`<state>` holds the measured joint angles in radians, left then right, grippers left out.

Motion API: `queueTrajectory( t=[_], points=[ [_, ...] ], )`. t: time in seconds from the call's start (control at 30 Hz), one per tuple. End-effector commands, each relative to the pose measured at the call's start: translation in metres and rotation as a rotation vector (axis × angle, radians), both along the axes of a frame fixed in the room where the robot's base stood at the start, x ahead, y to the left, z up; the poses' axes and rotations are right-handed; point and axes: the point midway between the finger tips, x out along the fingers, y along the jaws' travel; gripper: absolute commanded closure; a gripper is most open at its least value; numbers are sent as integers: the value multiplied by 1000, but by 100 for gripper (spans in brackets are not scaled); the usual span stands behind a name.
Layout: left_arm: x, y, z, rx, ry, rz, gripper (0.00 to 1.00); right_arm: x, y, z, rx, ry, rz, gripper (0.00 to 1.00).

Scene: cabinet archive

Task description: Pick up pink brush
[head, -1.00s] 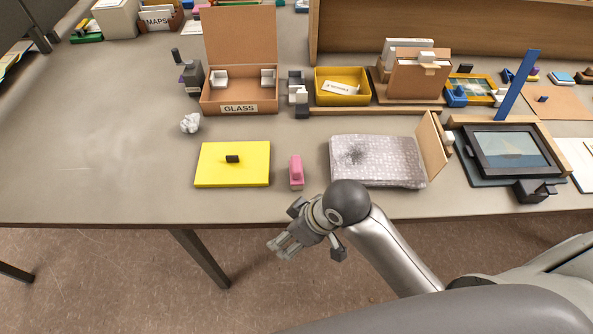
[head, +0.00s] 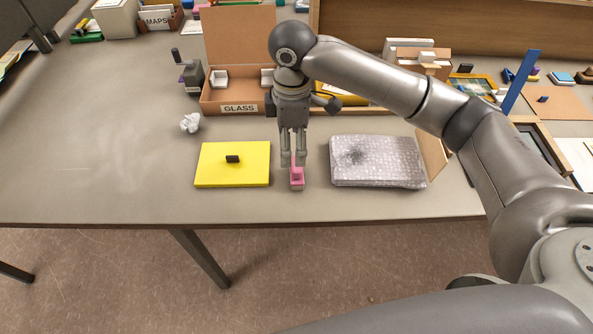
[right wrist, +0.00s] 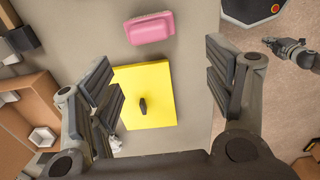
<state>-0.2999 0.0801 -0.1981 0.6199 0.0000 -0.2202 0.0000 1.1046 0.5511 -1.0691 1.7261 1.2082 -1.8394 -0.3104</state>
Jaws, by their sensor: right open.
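The pink brush (head: 297,180) lies on the table near its front edge, to the right of the yellow board. It also shows in the right wrist view (right wrist: 150,28), at the top, beyond the space between the fingers. My right gripper (head: 293,162) points down over the back end of the brush. Its fingers (right wrist: 162,78) are apart with nothing held; I cannot tell whether they touch the brush. A small gripper, seemingly my left one (right wrist: 290,50), shows at the upper right of the right wrist view.
The yellow board (head: 215,175) with a dark handle lies left of the brush. A bubble-wrapped packet (head: 385,165) lies to the right. The GLASS box (head: 238,28) stands behind, partly hidden by my arm. A crumpled white ball (head: 190,123) is behind the board. The left tabletop is clear.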

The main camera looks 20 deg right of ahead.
Motion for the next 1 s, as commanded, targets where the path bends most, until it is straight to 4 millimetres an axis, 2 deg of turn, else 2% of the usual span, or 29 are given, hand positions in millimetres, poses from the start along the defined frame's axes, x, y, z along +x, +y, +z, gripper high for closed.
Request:
queueTrajectory(
  t=[0.07,0.17,0.4,0.63,0.9,1.0],
  points=[
    [0,0,0,0,0,0,100,3,-5,5,-12,3,-1,25],
    [0,0,2,0,0,-1,100,4,-8,-1,-17,9,-2,25],
    [0,0,9,0,1,-1,100,4,-8,-38,-16,9,-2,25],
    [0,0,15,-1,0,-3,100,6,-10,-55,-15,9,-2,25],
    [0,-1,28,-1,0,-3,100,10,-15,-93,-17,6,-2,25],
    [-1,-1,28,-1,0,-3,100,10,-14,-99,-15,5,-1,25]
  ],
)
